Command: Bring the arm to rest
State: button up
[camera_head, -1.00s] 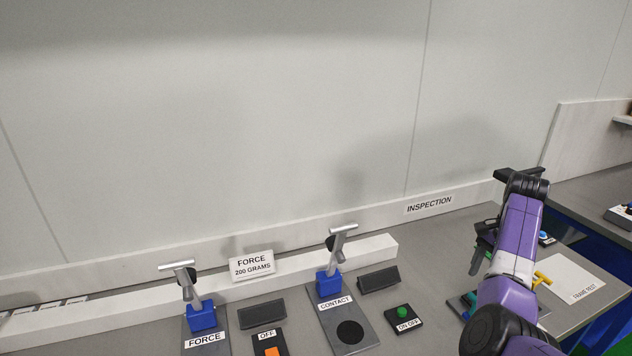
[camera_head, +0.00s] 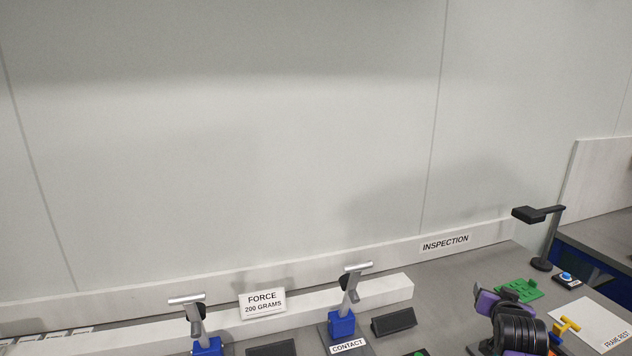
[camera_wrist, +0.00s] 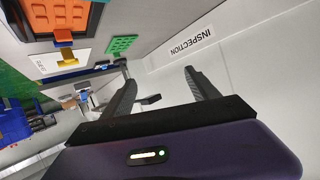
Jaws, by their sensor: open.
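My arm, purple and black, is folded low at the lower right of the head view, over the right part of the bench. My gripper (camera_wrist: 158,92) shows in the wrist view with its two dark fingers spread apart and nothing between them. Beyond the fingers are the pale wall and the INSPECTION sign (camera_wrist: 192,43). In the head view the fingers cannot be made out.
A black lamp-like stand (camera_head: 541,234), a green tray (camera_head: 518,290), a blue button (camera_head: 567,277) and a yellow handle (camera_head: 566,326) by a white FRAME REST sheet (camera_head: 592,322) are near my arm. Two levers on blue bases, one at the CONTACT station (camera_head: 342,325), stand to the left.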

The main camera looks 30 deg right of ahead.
jog(key=s+a+f+n+t+y+b, duration=0.1)
jog(key=s+a+n+t, duration=0.15)
jog(key=a, duration=0.75)
jog(key=s+a+n+t+y, duration=0.1)
jog(key=s+a+n+t, duration=0.2)
jog(key=a, duration=0.8)
jog(key=s+a+f+n+t+y+b, duration=0.1)
jog(key=s+a+n+t+y, duration=0.2)
jog(key=a, duration=0.7)
jog(key=s+a+f+n+g+y+b, duration=0.1)
jog(key=s+a+n+y, duration=0.3)
jog(key=s+a, duration=1.5)
jog(key=shift+a+y+b, duration=0.35)
jog(key=shift+a+y, duration=0.2)
jog(key=shift+y, duration=0.55)
